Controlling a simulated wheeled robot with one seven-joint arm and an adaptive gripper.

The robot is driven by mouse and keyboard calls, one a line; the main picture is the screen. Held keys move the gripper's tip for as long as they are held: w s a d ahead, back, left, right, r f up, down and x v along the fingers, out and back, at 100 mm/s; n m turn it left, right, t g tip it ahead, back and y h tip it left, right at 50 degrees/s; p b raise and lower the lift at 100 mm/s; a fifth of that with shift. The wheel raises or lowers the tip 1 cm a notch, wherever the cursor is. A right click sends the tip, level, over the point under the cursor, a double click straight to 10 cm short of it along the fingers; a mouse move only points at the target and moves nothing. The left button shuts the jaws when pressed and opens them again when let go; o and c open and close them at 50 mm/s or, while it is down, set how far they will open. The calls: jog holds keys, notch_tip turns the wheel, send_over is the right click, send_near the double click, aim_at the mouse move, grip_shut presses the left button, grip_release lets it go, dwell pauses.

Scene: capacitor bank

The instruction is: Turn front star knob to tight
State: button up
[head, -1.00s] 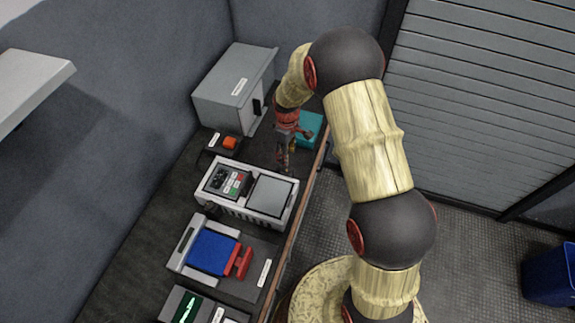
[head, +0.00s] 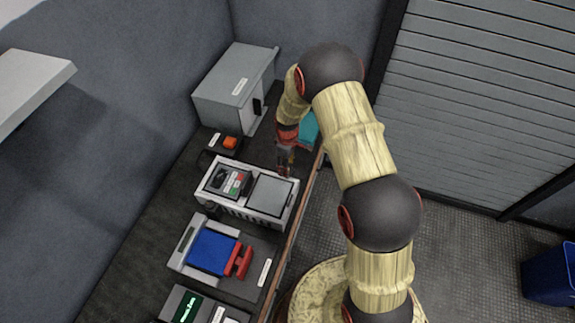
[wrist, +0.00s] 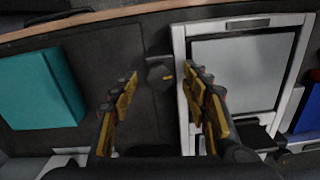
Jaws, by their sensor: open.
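My gripper (wrist: 163,83) is open, with one yellow-and-dark finger on either side of the knob in the picture. I cannot tell how far the fingertips are from it, and no contact shows. In the head view my gripper (head: 286,168) is at the far right end of the device (head: 240,211), and the knob there is hidden.
A teal box (wrist: 42,88) lies left of my gripper in the wrist view. A grey cabinet (head: 235,88) and an orange button (head: 230,142) stand farther back. A blue unit with a red handle (head: 243,262) is nearer. The bench edge (head: 292,235) runs along the right.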

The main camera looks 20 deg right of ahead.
jog(key=shift+c, duration=0.4)
jog(key=c, duration=1.1)
jog(key=m+b, duration=0.2)
jog(key=m, duration=0.2)
jog(key=shift+m, duration=0.3)
jog(key=m+b, duration=0.1)
jog(key=m, duration=0.4)
jog(key=shift+b, duration=0.35)
jog(key=m+b, duration=0.1)
jog(key=m, duration=0.8)
jog(key=shift+m+b, duration=0.4)
